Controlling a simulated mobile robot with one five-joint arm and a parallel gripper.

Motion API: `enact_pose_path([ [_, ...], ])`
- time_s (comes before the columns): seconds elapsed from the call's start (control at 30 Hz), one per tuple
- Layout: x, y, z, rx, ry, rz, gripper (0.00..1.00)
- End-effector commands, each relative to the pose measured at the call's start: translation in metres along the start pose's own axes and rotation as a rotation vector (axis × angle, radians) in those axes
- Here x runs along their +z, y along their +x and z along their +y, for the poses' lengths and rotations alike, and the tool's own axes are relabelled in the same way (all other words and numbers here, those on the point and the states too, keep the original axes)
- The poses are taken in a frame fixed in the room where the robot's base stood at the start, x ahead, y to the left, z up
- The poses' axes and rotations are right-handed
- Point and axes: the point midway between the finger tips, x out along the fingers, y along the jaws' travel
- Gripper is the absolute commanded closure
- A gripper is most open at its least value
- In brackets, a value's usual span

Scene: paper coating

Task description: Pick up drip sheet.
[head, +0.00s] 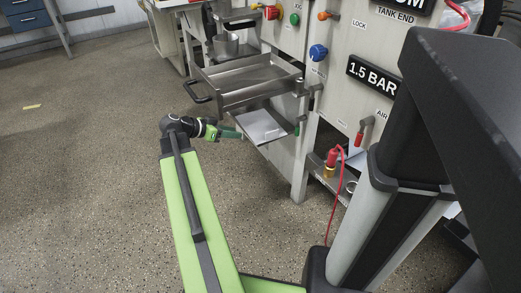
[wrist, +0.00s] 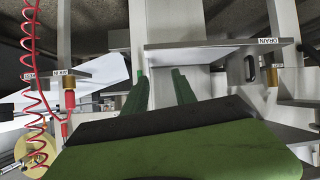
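A pale flat sheet (head: 262,126), which looks like the drip sheet, lies just below the steel drawer tray on the front of the machine in the head view. My gripper (head: 241,135) reaches its left edge from the left, at about the same height. I cannot tell whether the fingertips touch the sheet. In the wrist view my gripper's two green fingers (wrist: 158,76) stand apart with a clear gap and nothing visibly clamped between them. I cannot clearly identify the sheet in the wrist view.
The steel drawer tray (head: 248,80) with a dark handle juts out above the sheet. A machine panel with colored knobs, including a blue knob (head: 318,53), stands to the right. A red coiled hose (wrist: 33,80) hangs at left in the wrist view.

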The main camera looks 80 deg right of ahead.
Motion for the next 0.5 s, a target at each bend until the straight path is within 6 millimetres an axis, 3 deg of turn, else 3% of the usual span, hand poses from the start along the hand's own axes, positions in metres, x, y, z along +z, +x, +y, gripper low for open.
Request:
enact_pose_path([
  [0.03,0.005,0.029,0.007,0.032,0.051,0.028,0.67],
  [0.13,-0.013,0.060,0.025,0.081,0.142,0.085,0.67],
  [0.2,-0.021,0.070,0.033,0.099,0.179,0.109,0.67],
  [0.37,-0.027,0.075,0.037,0.105,0.195,0.119,0.67],
  [0.5,-0.026,0.100,0.039,0.106,0.194,0.118,0.67],
])
